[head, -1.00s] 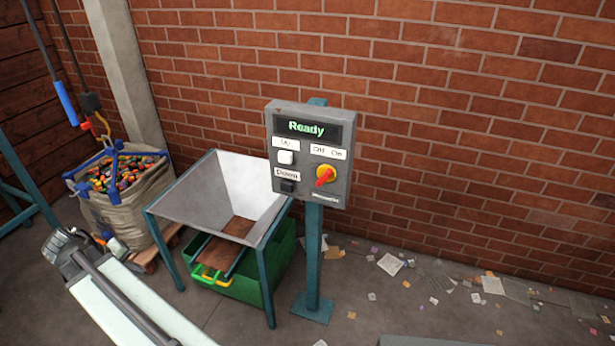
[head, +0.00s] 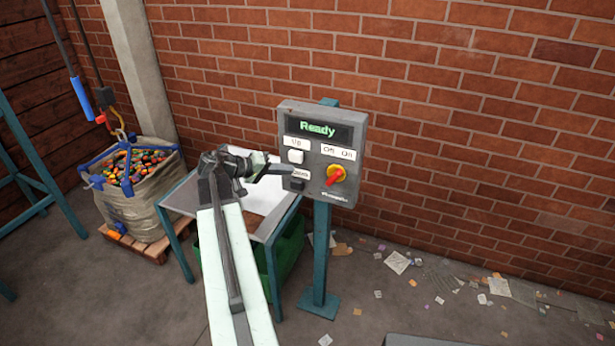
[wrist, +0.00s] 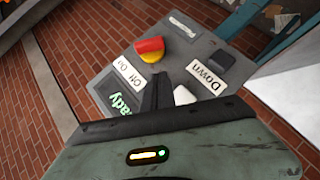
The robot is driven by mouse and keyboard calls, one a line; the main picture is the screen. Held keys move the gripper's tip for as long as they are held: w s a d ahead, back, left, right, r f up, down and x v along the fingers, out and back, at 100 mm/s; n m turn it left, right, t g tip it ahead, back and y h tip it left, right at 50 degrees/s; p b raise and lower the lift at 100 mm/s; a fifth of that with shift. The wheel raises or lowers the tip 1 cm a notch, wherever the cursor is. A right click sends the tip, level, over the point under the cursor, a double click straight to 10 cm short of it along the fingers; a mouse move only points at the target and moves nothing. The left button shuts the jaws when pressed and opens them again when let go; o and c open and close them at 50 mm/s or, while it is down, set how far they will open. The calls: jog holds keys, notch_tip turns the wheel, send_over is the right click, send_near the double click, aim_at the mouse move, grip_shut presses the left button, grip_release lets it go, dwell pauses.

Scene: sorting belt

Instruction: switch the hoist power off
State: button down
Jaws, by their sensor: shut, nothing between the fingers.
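The grey control box (head: 325,115) stands on a teal post and its display (head: 318,128) reads "Ready" in green. Its rotary switch (head: 336,175) has a red handle on a yellow base, under an "Off On" label. The handle slants from lower left to upper right. The switch also shows in the wrist view (wrist: 150,49), beyond my fingertips. My gripper (head: 291,170) is shut and empty, at the box's left side near the buttons. In the wrist view my dark fingers (wrist: 159,82) lie between the switch and the white button. I cannot tell whether they touch the box.
The white Up button (head: 296,156) and black Down button (head: 297,185) sit left of the switch. The brick wall is close behind.

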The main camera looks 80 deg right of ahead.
aim_at(334, 176)
jog(key=s+d+f+b, duration=0.4)
jog(key=s+f+b, duration=0.1)
jog(key=s, duration=0.5)
jog(key=shift+d+f, duration=0.35)
jog(key=shift+f, duration=0.1)
